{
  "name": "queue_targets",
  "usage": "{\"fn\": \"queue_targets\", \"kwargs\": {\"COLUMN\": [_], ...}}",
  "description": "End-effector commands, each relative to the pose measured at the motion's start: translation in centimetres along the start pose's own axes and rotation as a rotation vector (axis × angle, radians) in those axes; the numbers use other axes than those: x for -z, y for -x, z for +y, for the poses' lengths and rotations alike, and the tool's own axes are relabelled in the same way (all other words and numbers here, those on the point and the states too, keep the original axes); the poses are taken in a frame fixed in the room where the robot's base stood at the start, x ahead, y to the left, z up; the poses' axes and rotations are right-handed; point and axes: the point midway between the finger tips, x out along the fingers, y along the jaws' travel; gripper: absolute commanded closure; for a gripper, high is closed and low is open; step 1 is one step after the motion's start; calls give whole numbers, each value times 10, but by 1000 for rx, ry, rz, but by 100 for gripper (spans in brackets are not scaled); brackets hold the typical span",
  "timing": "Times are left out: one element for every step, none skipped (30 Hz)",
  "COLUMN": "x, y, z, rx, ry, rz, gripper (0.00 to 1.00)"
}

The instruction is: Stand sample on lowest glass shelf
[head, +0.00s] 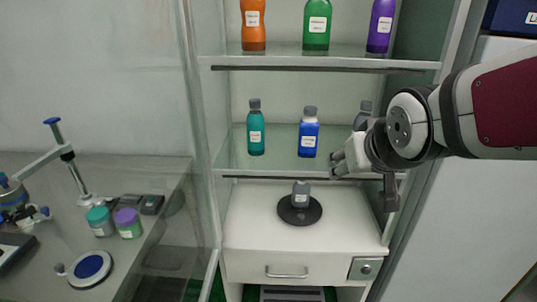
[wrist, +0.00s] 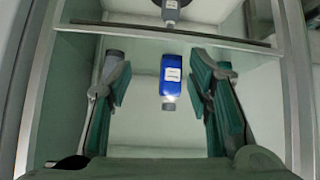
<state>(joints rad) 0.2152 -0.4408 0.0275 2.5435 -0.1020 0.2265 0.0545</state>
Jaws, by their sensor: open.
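My gripper (head: 362,178) is open and empty at the right front of the lower glass shelf (head: 277,164). In the wrist view its green-padded fingers (wrist: 160,82) are spread apart, with a blue bottle (wrist: 172,75) showing between them but farther off. A small grey-capped bottle with a white label (head: 301,194) stands on a round black base (head: 285,212) on the white surface below that shelf. It shows partly in the wrist view (wrist: 171,12). The pictures do not make clear which bottle is the sample.
A teal bottle (head: 256,130) and the blue bottle (head: 308,134) stand on the lower shelf. A grey-capped item (head: 364,108) is mostly hidden behind my gripper. Orange, green and purple bottles stand above. A shelf edge bar (head: 270,178) and cabinet walls bound the space.

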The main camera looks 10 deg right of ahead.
Motion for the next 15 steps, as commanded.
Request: {"fn": "queue_targets", "kwargs": {"x": [-12,-22,-35,-45,-54,-66,-74,-81,-90,-96,-100,-106,-109,-111,-113], "y": [17,26,39,48,57,68,76,83,91,96,101,106,109,111,112], "z": [-10,-15,-20,-24,-27,-31,-34,-36,-38,-39,-40,-41,-42,-42,-42], "rx": [20,32,47,58,70,84,95,104,115,122,128,135,138,141,143], "ry": [17,25,36,45,55,66,75,82,92,98,103,109,113,115,117], "rz": [-47,-84,-133,-167,-200,-240,-268,-294,-324,-343,-359,-377,-387,-395,-402], "gripper": [53,53,53,53,53,53,53,53,53,53,53,53,53,53,53]}}
